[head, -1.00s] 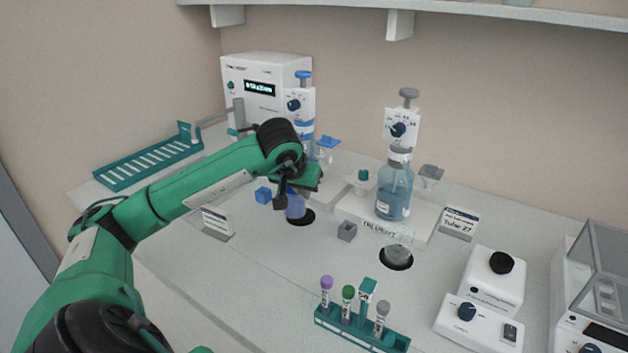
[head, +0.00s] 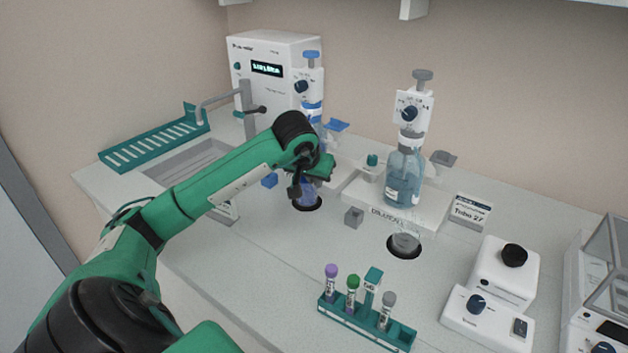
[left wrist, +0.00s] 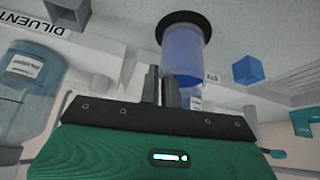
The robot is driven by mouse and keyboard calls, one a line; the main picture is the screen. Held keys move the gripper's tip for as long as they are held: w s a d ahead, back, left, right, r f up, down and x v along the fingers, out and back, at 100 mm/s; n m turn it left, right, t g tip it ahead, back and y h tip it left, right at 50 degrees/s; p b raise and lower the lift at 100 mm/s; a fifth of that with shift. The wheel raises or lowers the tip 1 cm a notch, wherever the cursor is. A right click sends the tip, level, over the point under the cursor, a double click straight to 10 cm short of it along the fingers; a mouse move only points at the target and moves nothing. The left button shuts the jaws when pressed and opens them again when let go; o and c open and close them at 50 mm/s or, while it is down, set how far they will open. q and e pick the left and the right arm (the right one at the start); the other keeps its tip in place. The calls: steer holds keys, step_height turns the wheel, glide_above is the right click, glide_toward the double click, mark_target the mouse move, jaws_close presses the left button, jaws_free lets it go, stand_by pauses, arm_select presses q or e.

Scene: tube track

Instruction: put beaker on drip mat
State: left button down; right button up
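A beaker of blue liquid (head: 309,190) is upright at the round black drip mat (head: 307,204), below the blue-topped bottle. The left wrist view shows the beaker (left wrist: 183,55) with its base over the mat (left wrist: 205,22); I cannot tell if it rests or hovers slightly. My left gripper (head: 297,192) is at the beaker's upper edge. Its fingers (left wrist: 161,85) are nearly together and appear to pinch the beaker's near wall. A second, clear beaker (head: 405,240) stands on another black mat (head: 404,253). My right gripper is out of view.
A diluent bottle (head: 405,178) stands on a white platform (head: 432,213). A small grey cube (head: 354,217) lies between the mats. A teal tube rack (head: 362,326) is in front and a white stirrer (head: 485,318) at right. The sink (head: 185,160) lies behind my left arm.

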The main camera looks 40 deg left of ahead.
arm_select(q)
steer(key=shift+s, duration=0.1)
steer(key=c, duration=1.6)
jaws_free()
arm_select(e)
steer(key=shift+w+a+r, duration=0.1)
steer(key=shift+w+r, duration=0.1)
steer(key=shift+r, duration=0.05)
arm_select(q)
steer(key=shift+r, duration=0.15)
